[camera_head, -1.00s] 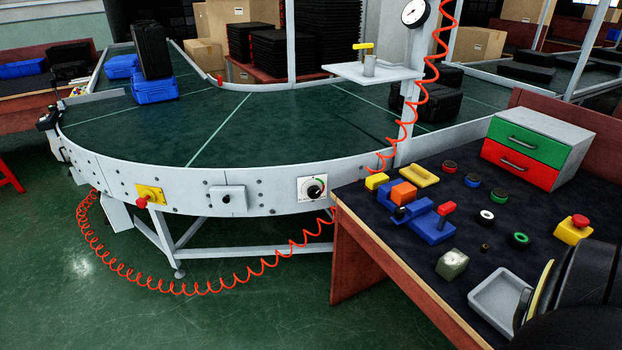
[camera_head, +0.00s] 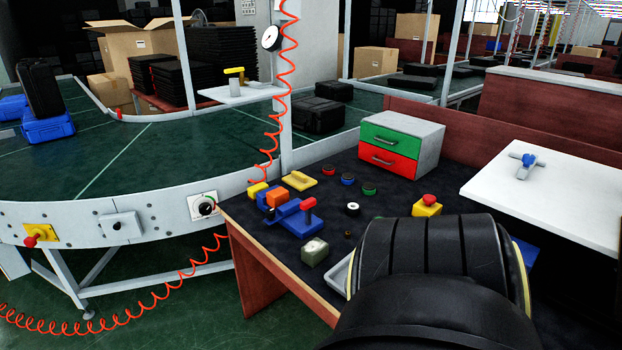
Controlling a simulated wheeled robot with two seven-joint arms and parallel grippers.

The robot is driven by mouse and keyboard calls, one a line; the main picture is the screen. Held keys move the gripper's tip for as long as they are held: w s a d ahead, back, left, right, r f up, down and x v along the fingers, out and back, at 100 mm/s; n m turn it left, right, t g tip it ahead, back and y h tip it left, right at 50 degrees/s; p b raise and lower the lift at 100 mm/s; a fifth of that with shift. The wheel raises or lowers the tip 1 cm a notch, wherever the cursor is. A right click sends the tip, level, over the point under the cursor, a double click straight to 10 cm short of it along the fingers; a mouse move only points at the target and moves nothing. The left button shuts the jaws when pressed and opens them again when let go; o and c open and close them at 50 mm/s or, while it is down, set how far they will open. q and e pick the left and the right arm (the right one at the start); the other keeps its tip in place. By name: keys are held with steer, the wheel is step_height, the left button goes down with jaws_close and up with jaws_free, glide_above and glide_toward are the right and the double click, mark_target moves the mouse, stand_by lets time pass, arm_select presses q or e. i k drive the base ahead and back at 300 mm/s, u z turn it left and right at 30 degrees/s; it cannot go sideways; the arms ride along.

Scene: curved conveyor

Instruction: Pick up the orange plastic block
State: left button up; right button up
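The orange plastic block (camera_head: 277,199) sits on the dark tabletop near the table's left end. It is beside or on a blue fixture (camera_head: 297,219) with a red-topped handle; I cannot tell exactly how they touch. A yellow block (camera_head: 257,190) is just left of it. A large black rounded part of my own arm fills the lower right and covers part of the table. No fingertips of either gripper show in the head view.
A green and red drawer box (camera_head: 401,143) stands at the table's back. A yellow base with a red button (camera_head: 427,205), a grey-green cube (camera_head: 315,251), a partly hidden grey tray (camera_head: 340,273) and several small rings lie about. A curved conveyor (camera_head: 120,160) and a coiled red hose (camera_head: 284,80) are left.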

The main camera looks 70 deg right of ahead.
mark_target(275, 197)
steer(key=k, duration=0.5)
steer(key=z, duration=0.8)
